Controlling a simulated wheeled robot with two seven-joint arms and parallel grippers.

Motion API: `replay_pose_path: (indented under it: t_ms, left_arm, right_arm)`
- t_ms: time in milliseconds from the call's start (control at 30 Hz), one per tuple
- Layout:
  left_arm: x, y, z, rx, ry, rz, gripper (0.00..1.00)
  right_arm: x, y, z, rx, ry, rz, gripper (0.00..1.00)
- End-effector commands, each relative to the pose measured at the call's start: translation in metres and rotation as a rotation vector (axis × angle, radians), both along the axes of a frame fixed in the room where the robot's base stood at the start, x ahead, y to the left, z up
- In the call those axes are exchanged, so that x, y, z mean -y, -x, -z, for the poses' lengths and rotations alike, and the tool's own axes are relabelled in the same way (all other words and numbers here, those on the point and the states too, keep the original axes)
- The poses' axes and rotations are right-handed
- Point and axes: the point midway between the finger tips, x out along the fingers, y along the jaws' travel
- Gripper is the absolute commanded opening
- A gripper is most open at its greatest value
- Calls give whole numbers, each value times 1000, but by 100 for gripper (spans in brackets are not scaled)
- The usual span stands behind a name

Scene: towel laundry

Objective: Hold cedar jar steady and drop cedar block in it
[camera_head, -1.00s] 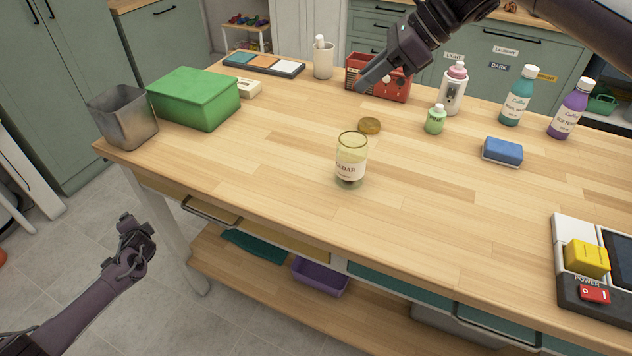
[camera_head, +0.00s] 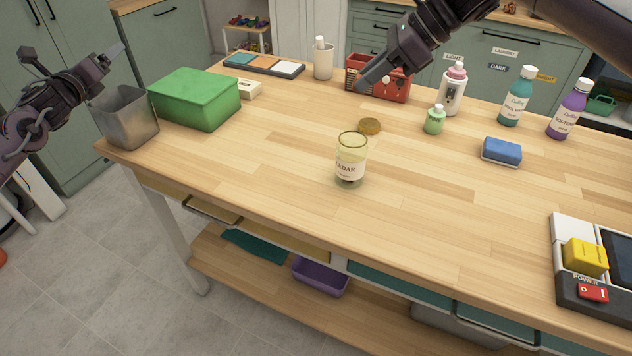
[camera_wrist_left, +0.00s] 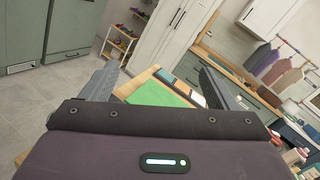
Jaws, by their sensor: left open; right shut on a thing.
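The cedar jar (camera_head: 351,160) is clear glass with a pale label, upright and open-topped in the middle of the wooden table (camera_head: 280,150). A round brown-gold lid (camera_head: 370,126) lies behind it. My left gripper (camera_head: 118,52) is raised beyond the table's left end, above the grey metal bin, far from the jar. In the left wrist view its fingers (camera_wrist_left: 160,85) are spread and empty. My right gripper (camera_head: 376,76) is shut in front of the red basket (camera_head: 392,90), behind the jar. Its finger hides what it holds, probably the cedar block; I cannot see the block itself.
A grey metal bin (camera_head: 125,120) and a green box (camera_head: 195,98) stand at the left end. A small green bottle (camera_head: 434,120), taller bottles and a blue sponge (camera_head: 502,150) are at the right. The table around the jar is clear.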

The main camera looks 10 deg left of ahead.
Motion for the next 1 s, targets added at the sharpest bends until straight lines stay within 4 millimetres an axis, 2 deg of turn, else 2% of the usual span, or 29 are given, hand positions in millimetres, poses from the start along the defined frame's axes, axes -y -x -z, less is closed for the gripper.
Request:
replay_pose_path:
  t_ms: [33, 200, 433, 600, 800, 900, 1000]
  left_arm:
    - [28, -5, 16, -14, -31, 41, 82]
    - [118, -10, 63, -43, -149, 169, 82]
    - [242, 10, 119, -46, -277, 350, 82]
    - [333, 44, 149, -21, -350, 485, 82]
    - [428, 97, 168, 33, -404, 621, 82]
    - [461, 121, 170, 62, -418, 669, 82]
    - [483, 139, 170, 85, -426, 699, 82]
  right_arm:
    - [0, 0, 0, -1, 0, 1, 0]
    - [0, 0, 0, -1, 0, 1, 0]
    - [0, 0, 0, -1, 0, 1, 0]
    - [0, 0, 0, -1, 0, 1, 0]
    - [0, 0, 0, -1, 0, 1, 0]
    - [0, 0, 0, -1, 0, 1, 0]
    - [0, 0, 0, -1, 0, 1, 0]
